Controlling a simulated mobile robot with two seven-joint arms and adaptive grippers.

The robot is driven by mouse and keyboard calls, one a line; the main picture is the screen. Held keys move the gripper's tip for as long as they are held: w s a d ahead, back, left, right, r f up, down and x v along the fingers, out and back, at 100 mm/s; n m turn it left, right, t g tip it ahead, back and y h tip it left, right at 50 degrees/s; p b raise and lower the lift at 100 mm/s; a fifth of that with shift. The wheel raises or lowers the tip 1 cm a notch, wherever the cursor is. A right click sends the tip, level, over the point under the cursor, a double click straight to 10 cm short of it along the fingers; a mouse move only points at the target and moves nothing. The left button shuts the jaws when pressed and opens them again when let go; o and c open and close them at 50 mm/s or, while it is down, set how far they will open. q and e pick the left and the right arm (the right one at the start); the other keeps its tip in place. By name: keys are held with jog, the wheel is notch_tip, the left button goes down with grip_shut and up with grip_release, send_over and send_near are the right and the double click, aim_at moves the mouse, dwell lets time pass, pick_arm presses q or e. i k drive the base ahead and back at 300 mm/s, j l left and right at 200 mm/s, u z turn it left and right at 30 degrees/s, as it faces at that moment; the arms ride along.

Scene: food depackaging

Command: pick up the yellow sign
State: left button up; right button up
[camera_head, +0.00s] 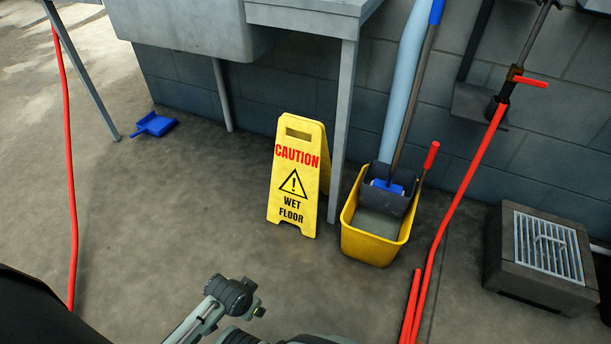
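The yellow sign (295,213) stands upright on the concrete floor, in the middle of the head view. It is a folding board with red "CAUTION", a black warning triangle and "WET FLOOR" in black. A slot handle is cut through its top. Nothing touches the sign. Parts of my own arm show at the bottom edge, well short of the sign. I cannot make out fingers of either gripper in this view.
A yellow mop bucket (368,243) stands just right of the sign, by a grey table leg (342,130). Red hoses (447,225) run at right, near a grated box (541,257). A blue dustpan (154,124) lies at left. Floor before the sign is clear.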

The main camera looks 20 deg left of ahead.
aim_at(302, 165)
jog(key=i+j+z, duration=0.15)
jog(key=i+j, duration=0.2)
jog(key=i+j+z, duration=0.15)
jog(key=i+j, duration=0.2)
jog(key=j, duration=0.1)
